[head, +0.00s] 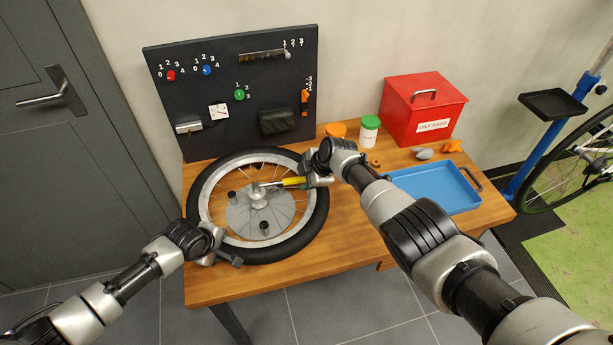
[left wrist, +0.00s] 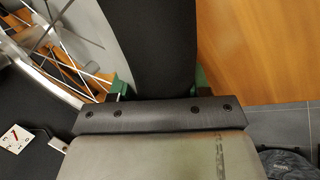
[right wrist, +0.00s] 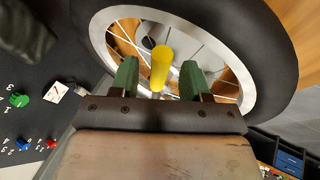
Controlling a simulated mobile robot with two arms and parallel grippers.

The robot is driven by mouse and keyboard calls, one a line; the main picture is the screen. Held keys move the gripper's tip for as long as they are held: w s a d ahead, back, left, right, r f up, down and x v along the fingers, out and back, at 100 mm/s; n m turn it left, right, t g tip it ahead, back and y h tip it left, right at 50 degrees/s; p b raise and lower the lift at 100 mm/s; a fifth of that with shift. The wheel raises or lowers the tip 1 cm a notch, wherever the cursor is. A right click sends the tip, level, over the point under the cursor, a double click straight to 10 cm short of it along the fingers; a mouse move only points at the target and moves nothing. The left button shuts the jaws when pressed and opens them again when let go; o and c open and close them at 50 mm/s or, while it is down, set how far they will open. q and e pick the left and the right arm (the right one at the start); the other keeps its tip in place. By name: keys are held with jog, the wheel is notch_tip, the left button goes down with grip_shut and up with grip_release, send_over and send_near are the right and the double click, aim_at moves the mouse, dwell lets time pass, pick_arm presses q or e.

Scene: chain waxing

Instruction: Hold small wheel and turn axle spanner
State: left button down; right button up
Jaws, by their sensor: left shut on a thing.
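The small wheel (head: 318,215) lies flat on the wooden bench, with a black tyre, a silver rim and a grey disc at its hub. The axle spanner (head: 291,182) has a yellow handle, and its metal end is at the hub. My left gripper (head: 214,250) is shut on the tyre at the wheel's near left edge; the left wrist view shows the tyre (left wrist: 155,45) between its green fingers. My right gripper (right wrist: 158,80) is open, with its green fingers on either side of the yellow handle (right wrist: 161,66) and gaps showing between.
A black tool board (head: 215,85) stands behind the wheel. A blue tray (head: 435,190), a red box (head: 420,110) and a white jar with a green lid (head: 369,130) are on the bench's right. The front strip of the bench is clear.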

jog(key=v, duration=1.2)
dwell(0.3)
jog(key=shift+s, duration=0.1)
jog(key=shift+s+f+n, duration=0.15)
jog(key=shift+f+n, duration=0.05)
jog(key=shift+n, duration=0.1)
jog(key=c, duration=0.4)
jog(key=s+n+t+h, duration=0.1)
jog(key=n, duration=0.1)
jog(key=s+f+n+h, duration=0.1)
jog(key=n, duration=0.2)
jog(key=s+a+f+n+t+h, duration=0.1)
jog(key=n, duration=0.1)
jog(key=shift+s+f+n+t, duration=0.2)
jog(key=shift+s+n+t, duration=0.1)
jog(key=shift+s, duration=0.05)
grip_shut()
jog(key=s+a+f+n+t, duration=0.1)
jog(key=s+a+n+t, duration=0.2)
jog(key=s+n, duration=0.4)
jog(key=w+a+f+n, duration=0.1)
jog(key=w+a+f, duration=0.1)
jog(key=w+f, duration=0.5)
jog(key=shift+w+a+n, duration=0.3)
jog(key=shift+w+n, duration=0.1)
jog(key=shift+w, duration=1.9)
